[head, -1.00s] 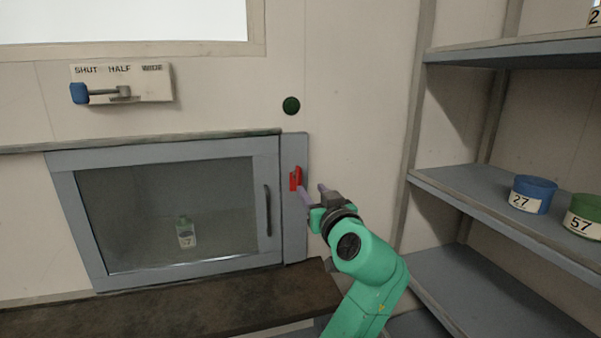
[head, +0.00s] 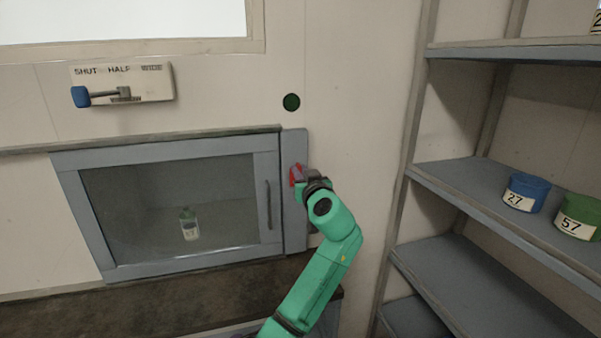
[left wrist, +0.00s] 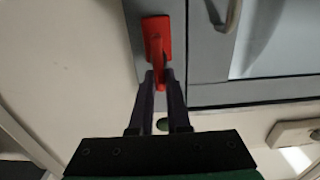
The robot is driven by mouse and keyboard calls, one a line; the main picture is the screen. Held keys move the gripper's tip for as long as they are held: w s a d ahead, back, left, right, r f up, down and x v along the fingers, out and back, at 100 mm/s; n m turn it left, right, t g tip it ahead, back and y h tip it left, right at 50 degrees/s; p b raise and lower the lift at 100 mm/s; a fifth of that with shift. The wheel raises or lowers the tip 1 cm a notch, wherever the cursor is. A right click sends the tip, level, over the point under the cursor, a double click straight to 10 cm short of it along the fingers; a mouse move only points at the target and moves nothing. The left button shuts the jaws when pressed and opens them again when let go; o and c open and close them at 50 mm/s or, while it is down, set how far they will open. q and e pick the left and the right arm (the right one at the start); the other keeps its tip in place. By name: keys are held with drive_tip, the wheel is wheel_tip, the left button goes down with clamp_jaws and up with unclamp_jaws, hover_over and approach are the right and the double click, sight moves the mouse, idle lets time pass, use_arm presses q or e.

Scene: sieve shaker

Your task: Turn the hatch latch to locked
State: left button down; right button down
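The red hatch latch (head: 293,175) is on the grey frame strip right of the hatch door (head: 265,205), partly hidden by my left gripper in the head view. In the left wrist view the latch (left wrist: 157,35) shows a red plate with a lever lying along it towards my gripper. My left gripper (head: 299,176) is at the latch; in the left wrist view its two dark fingers (left wrist: 160,78) lie close on both sides of the lever's end and look shut on it. My right gripper is not in view.
A glazed hatch window shows a small green-capped bottle (head: 189,224) behind it. A blue-knobbed lever (head: 82,96) is on a labelled plate at upper left. A round green disc (head: 291,102) is above the latch. Shelves (head: 480,185) with blue and green jars stand at right.

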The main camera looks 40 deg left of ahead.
use_arm(q)
drive_tip(key=shift+f+m, duration=0.2)
drive_tip(key=shift+m, duration=0.1)
drive_tip(key=shift+w+d+f+m+p, duration=0.25)
drive_tip(key=shift+m+p, duration=0.4)
drive_tip(key=shift+m, duration=2.2)
drive_tip(key=shift+w+d+f+m+p, duration=0.15)
drive_tip(key=shift+f+m+p, duration=0.35)
drive_tip(key=shift+m, duration=2.4)
drive_tip(key=shift+w+d+f+m+p, duration=0.2)
drive_tip(key=shift+m+p, duration=0.55)
drive_tip(key=shift+m, duration=2.1)
drive_tip(key=shift+w+a+f, duration=0.1)
drive_tip(key=c, duration=1.1)
unclamp_jaws()
drive_tip(key=shift+o, duration=1.1)
drive_tip(key=shift+r, duration=0.2)
